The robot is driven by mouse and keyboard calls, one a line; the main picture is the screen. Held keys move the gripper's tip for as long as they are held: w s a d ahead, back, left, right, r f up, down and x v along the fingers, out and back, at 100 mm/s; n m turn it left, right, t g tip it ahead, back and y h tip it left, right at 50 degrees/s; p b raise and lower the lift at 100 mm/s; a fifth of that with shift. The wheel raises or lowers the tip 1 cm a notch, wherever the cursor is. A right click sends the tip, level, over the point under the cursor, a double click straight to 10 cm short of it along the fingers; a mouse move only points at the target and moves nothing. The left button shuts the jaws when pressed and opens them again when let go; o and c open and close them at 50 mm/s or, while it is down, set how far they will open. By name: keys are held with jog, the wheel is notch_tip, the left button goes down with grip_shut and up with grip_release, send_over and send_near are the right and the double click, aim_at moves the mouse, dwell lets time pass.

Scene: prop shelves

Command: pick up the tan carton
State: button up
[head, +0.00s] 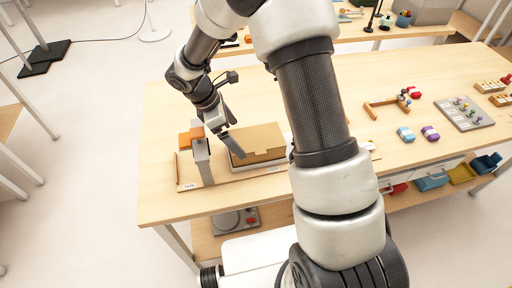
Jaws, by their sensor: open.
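The tan carton (262,141) is a flat box on a low pale base on the table, left of my forearm. I cannot tell whether the finger touches the carton. No object shows held between the fingers.
A grey upright post (203,164) with an orange piece (190,137) stands just left of the carton. The table's left rear is clear.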

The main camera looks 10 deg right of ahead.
aim_at(243, 140)
jog(key=x, duration=0.5)
jog(key=shift+w+d+f, duration=0.15)
jog(key=shift+d+f, duration=0.05)
jog(key=shift+d, duration=0.2)
jog(key=c, duration=1.1)
